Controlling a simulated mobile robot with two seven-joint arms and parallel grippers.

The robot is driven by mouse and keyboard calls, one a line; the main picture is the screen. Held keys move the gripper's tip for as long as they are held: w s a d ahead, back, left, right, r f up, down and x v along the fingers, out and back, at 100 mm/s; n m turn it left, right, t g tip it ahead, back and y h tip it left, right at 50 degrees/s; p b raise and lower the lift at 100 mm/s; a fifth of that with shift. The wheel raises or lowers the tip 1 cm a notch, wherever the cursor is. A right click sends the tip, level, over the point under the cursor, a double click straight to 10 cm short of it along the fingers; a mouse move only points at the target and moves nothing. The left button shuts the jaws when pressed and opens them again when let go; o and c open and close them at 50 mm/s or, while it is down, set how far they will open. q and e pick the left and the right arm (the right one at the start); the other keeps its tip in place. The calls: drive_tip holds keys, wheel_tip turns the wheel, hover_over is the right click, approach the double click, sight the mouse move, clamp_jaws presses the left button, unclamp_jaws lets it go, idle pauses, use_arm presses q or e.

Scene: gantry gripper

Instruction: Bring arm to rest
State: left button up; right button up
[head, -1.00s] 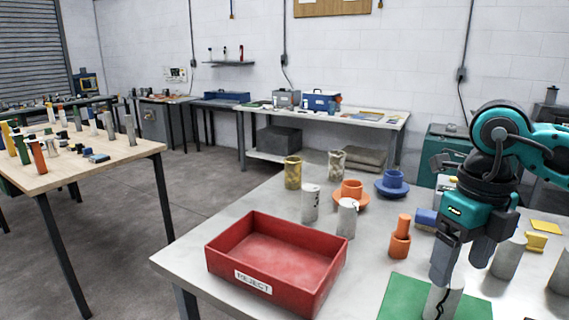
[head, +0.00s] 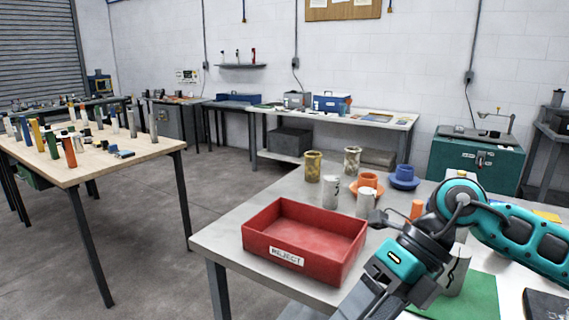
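My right arm comes in from the right in the head view, teal and black. Its gripper (head: 362,304) points down and left, in front of the table's near edge. The bottom of the picture cuts off its fingertips, so its opening and anything between the fingers cannot be made out. A grey cylinder with a dark crack (head: 456,272) stands upright on the green mat (head: 480,300), partly hidden behind the arm and apart from the gripper. My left gripper is not in view.
A red tray labelled REJECT (head: 285,256) stands on the grey table (head: 225,238), left of the gripper, and looks empty. Behind it are cracked cylinders (head: 331,188), an orange flanged part (head: 369,183) and a blue flanged part (head: 404,177). A wooden table (head: 110,158) stands left across open floor.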

drive_tip(key=s+a+r+m+y, duration=0.2)
drive_tip(key=a+r+m+y, duration=0.15)
drive_tip(key=a+y, duration=0.75)
drive_tip(key=w+d+f+m+t+h, duration=0.3)
drive_tip(key=w+d+f+m+t, duration=0.1)
drive_tip(key=m+t, duration=0.7)
drive_tip(key=w+d+f+m+t+h, duration=0.2)
drive_tip(key=w+d+f+m+t, duration=0.25)
drive_tip(key=m+t, duration=0.65)
drive_tip(key=s+d+f+m+g+h, duration=0.4)
drive_tip(key=s+f+m, duration=0.3)
drive_tip(key=f, duration=0.5)
drive_tip(key=s+d+f+m+g+h, duration=0.4)
drive_tip(key=s+d+f+m+h, duration=0.2)
drive_tip(key=f, duration=0.6)
drive_tip(key=shift+s+f+m+h, duration=0.35)
drive_tip(key=shift+s+m+h, duration=0.1)
drive_tip(key=shift+h, duration=0.35)
